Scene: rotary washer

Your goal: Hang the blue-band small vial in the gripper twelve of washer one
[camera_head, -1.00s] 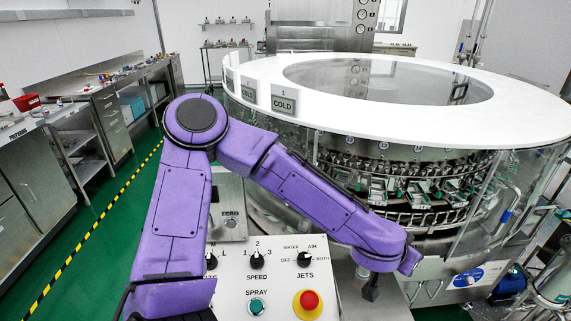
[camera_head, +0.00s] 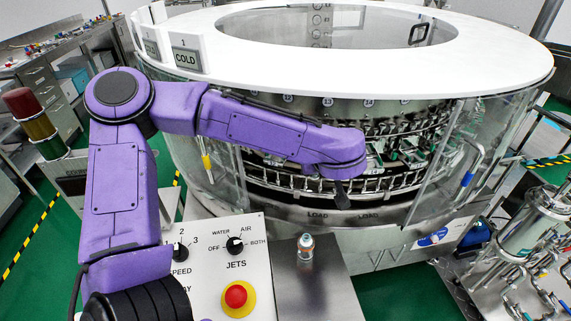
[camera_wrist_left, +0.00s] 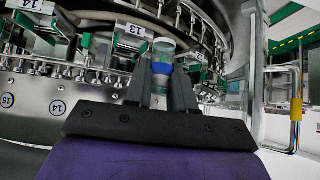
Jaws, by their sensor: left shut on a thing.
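My left gripper (camera_head: 342,195) is in front of the washer's open loading window in the head view, mostly hidden by my purple arm. In the left wrist view the gripper (camera_wrist_left: 162,80) is shut on the blue-band small vial (camera_wrist_left: 163,48), a clear vial with a blue band between the fingers. The round washer (camera_head: 330,215) holds a ring of metal grippers with green parts. Round labels 13 (camera_head: 327,101) and 14 (camera_head: 368,102) show above the ring. A plate marked 13 (camera_wrist_left: 130,29) is close to the vial in the wrist view. My right gripper is out of view.
Another small vial (camera_head: 306,247) with an orange-red band stands on the steel table (camera_head: 295,285), beside the control panel (camera_head: 210,245) with its red button. Clear guard panels (camera_head: 445,160) flank the opening. A pipe stand (camera_head: 525,235) is at right.

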